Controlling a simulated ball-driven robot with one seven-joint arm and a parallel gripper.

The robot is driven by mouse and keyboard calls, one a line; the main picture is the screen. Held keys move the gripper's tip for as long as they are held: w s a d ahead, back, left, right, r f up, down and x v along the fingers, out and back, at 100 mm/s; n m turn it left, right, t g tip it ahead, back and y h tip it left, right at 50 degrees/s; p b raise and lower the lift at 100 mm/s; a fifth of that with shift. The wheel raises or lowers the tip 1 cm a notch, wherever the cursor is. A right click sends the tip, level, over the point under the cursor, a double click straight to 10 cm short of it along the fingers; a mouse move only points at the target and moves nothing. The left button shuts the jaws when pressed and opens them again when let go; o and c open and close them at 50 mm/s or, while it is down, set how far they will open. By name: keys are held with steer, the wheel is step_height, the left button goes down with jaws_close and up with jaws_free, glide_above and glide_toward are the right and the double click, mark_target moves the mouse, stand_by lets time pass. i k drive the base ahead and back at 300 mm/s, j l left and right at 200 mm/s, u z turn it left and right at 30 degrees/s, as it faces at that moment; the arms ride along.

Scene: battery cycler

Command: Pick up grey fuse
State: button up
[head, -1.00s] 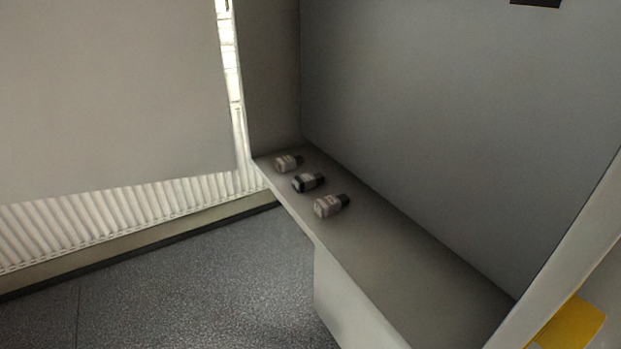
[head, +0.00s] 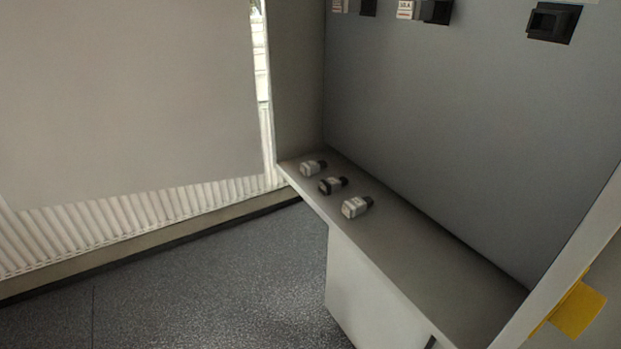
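Three small fuses lie on their sides in a row at the far left end of a grey shelf (head: 440,265), in the head view. The nearest fuse (head: 355,207) has a light grey body with a dark end. The middle fuse (head: 332,185) has a black cap at its left, a grey middle and a dark right end. The farthest fuse (head: 312,168) is light grey-beige with a dark end. The fuses lie apart from each other. My gripper is not in view.
The shelf is recessed in a cabinet with a grey back panel (head: 450,130). Black sockets (head: 553,22) with small labels sit high on the panel. A yellow part (head: 577,309) is at the lower right. A ribbed radiator (head: 130,222) and open floor (head: 200,285) lie to the left.

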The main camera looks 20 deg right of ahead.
mark_target(312, 168)
steer(key=i+j+z, duration=0.25)
steer(key=j, duration=0.5)
steer(key=j+z, duration=0.25)
steer(key=j, duration=0.45)
steer(key=z, duration=0.65)
steer(key=j+z, duration=0.1)
steer(key=j, duration=0.25)
